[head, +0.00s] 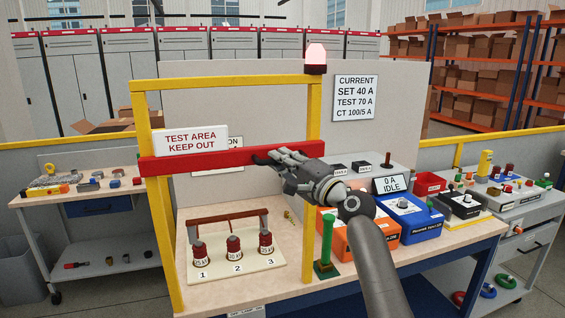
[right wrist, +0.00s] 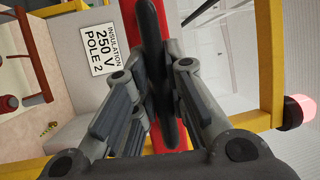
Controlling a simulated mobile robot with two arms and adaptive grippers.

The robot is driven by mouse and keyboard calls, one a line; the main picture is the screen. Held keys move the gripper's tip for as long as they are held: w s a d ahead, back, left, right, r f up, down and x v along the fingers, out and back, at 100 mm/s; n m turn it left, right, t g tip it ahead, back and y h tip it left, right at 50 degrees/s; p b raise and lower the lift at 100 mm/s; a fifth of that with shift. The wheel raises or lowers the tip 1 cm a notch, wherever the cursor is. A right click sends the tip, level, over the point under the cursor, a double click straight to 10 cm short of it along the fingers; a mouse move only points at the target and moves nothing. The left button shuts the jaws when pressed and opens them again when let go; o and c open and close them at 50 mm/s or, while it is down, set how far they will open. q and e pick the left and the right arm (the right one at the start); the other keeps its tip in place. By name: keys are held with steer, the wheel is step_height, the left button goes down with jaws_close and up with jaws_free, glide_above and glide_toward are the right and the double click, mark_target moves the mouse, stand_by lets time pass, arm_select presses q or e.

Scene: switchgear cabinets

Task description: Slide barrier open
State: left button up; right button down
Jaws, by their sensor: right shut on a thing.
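The barrier is a red horizontal bar (head: 220,159) across a yellow frame (head: 150,210), with a white sign reading "TEST AREA KEEP OUT" (head: 190,140) at its left part. The bar spans both yellow posts. My left gripper is in neither view.
Behind the frame, a bench (head: 200,290) carries a board with three numbered insulators (head: 234,245). A green post (head: 326,245), an orange box (head: 345,240) and a blue box (head: 405,222) stand at its right. A red beacon (head: 316,57) tops the right post.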

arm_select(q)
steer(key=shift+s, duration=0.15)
arm_select(e)
steer(key=c, duration=1.8)
jaws_free()
steer(key=shift+c, duration=0.2)
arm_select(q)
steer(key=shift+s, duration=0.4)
arm_select(e)
steer(key=shift+o, duration=0.6)
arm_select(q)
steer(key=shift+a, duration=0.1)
arm_select(e)
steer(key=shift+d, duration=0.1)
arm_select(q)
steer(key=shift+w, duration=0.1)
arm_select(e)
steer(key=v, duration=1.2)
